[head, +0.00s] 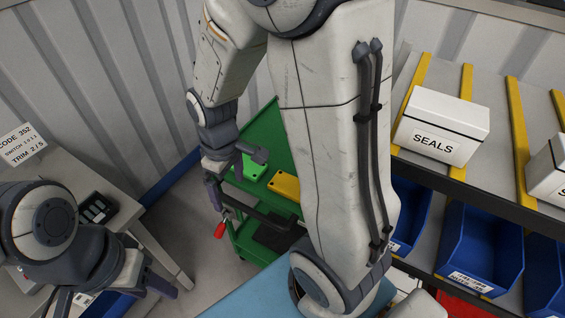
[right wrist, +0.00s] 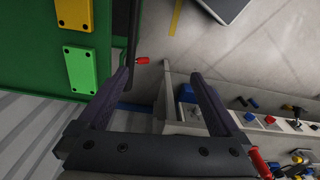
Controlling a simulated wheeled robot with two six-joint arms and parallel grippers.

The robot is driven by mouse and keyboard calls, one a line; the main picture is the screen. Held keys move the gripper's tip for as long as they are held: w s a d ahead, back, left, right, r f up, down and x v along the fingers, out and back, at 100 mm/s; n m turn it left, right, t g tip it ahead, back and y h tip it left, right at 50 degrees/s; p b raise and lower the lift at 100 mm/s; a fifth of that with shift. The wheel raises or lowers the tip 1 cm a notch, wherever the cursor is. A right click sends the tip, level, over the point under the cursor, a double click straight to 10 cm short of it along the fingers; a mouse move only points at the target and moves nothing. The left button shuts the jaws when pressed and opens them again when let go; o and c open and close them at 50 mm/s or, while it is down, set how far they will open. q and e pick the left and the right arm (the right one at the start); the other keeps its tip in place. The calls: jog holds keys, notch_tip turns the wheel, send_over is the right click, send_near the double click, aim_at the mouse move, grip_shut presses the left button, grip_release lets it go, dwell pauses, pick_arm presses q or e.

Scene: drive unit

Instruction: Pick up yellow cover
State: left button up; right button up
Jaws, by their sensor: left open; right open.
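The yellow cover (head: 284,186) is a flat plate with small dark holes. It lies on the green cart (head: 262,130), partly beside my arm link. A similar green cover (head: 251,167) lies next to it. In the right wrist view the yellow cover (right wrist: 76,11) and the green cover (right wrist: 80,69) are at the upper left, outside the fingers. My right gripper (head: 241,182) is open and empty, left of the yellow cover in the head view; it also shows in the right wrist view (right wrist: 161,78). My left gripper (head: 113,299) is open at the lower left, far from the cart.
A red-tipped handle (head: 220,230) shows at the cart's near side. A grey table (head: 152,240) stands at left. At right, a shelf holds a SEALS box (head: 440,128) above blue bins (head: 470,250). Corrugated walls stand behind. My arm hides part of the cart.

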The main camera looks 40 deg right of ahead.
jog(key=w+d+f+p, duration=0.2)
jog(key=w+d+p, duration=0.1)
jog(key=d, duration=0.8)
jog(key=m+p, duration=0.1)
jog(key=p, duration=0.1)
send_over(293, 186)
notch_tip(293, 186, down, 3)
jog(key=f, duration=0.5)
jog(key=shift+s+d+f+p, duration=0.15)
jog(key=shift+s+d+p, duration=0.1)
jog(key=shift+s+p, duration=0.1)
jog(key=shift+w+a+f+p, duration=0.15)
jog(key=shift+f+p, duration=0.35)
jog(key=shift+f, duration=0.65)
jog(key=shift+w+a+f+p, duration=0.1)
jog(key=shift+f+p, duration=0.4)
jog(key=shift+f, duration=1.3)
pick_arm(q)
notch_tip(293, 186, up, 10)
jog(key=shift+f, duration=0.25)
pick_arm(e)
jog(key=shift+c, duration=0.3)
jog(key=c, duration=1.2)
jog(key=shift+o, duration=0.2)
